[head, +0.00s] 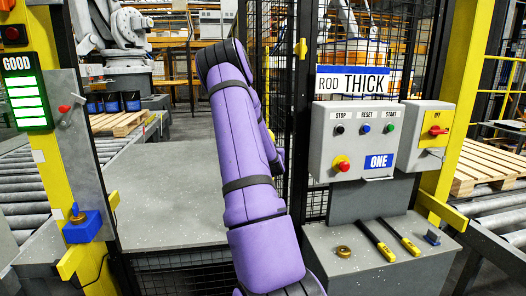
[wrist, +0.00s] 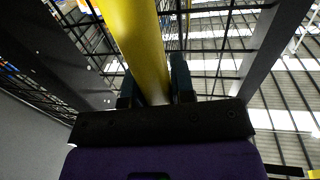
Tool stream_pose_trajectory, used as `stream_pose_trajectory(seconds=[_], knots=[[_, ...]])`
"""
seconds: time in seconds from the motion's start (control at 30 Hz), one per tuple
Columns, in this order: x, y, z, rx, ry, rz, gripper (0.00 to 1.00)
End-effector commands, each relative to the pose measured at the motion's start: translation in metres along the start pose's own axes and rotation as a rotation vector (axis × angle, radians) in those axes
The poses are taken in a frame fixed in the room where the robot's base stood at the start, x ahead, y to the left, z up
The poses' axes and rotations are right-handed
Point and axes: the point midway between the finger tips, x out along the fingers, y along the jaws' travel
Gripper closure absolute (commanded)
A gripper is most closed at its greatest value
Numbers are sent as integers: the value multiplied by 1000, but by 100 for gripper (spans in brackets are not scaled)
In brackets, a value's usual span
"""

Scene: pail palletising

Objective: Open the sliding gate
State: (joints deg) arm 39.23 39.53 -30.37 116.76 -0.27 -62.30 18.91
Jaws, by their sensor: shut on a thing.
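In the wrist view, my gripper (wrist: 155,82) has its two dark fingers on either side of a thick yellow bar (wrist: 142,40), which looks like the gate's handle. The gripper is shut on it. Black wire mesh (wrist: 88,42) of the sliding gate or fence lies behind the bar. In the head view, my purple arm reaches up through the middle and hides the gripper and the held bar. Black mesh (head: 283,50) shows to the right of my arm. Left of my arm is an opening with no mesh across its upper part. How far the gate is open I cannot tell.
A grey control box (head: 356,142) with buttons stands at the right, above a grey shelf (head: 345,262) with yellow-handled tools. A yellow post (head: 48,150) with a green GOOD light (head: 26,95) stands left. Beyond are a grey surface (head: 170,195), pails (head: 112,103) and a white robot.

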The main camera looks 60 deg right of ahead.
Motion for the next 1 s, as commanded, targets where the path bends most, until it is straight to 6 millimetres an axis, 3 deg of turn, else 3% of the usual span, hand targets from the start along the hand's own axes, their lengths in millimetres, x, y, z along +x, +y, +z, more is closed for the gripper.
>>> stream_pose_trajectory(seconds=[0.37, 0.4, 0.5, 0.83, 1.0], knots=[[0, 4, 2, -1, -6, 3, 100], [0, 4, 2, -1, -6, 3, 75], [0, 4, 2, -1, -5, 2, 52], [-2, 3, 0, 0, -1, 1, 52], [-21, 2, 0, 1, -2, 1, 52]])
